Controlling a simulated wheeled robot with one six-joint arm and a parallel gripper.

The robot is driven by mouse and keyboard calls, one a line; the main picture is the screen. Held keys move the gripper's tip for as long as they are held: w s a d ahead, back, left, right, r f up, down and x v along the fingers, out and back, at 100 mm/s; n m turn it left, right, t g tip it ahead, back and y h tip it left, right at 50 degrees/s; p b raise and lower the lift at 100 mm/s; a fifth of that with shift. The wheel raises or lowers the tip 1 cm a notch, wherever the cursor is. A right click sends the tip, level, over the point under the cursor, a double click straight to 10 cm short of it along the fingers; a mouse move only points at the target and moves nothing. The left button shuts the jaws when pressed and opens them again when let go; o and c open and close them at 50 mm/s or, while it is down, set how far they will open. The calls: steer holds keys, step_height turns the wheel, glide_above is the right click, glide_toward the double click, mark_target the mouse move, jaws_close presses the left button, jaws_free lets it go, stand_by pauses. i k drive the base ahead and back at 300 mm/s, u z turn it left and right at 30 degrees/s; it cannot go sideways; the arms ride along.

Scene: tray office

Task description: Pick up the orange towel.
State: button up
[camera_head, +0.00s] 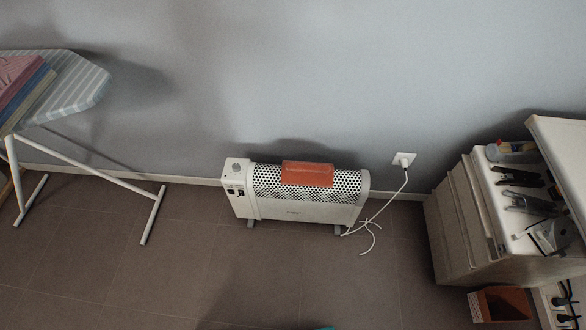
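The heater stands on the floor close to the grey wall. My gripper is not in view, so I cannot see whether it holds anything.
An ironing board (85,85) with folded cloths stands at the left. A white cord runs from the heater to a wall socket (404,159). A cabinet (470,230) with several items on top is at the right, with an orange box (501,304) below. The floor before the heater is clear.

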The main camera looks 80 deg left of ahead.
mark_target(310, 174)
steer(key=u, duration=1.2)
steer(key=i, duration=0.1)
steer(key=u, duration=1.8)
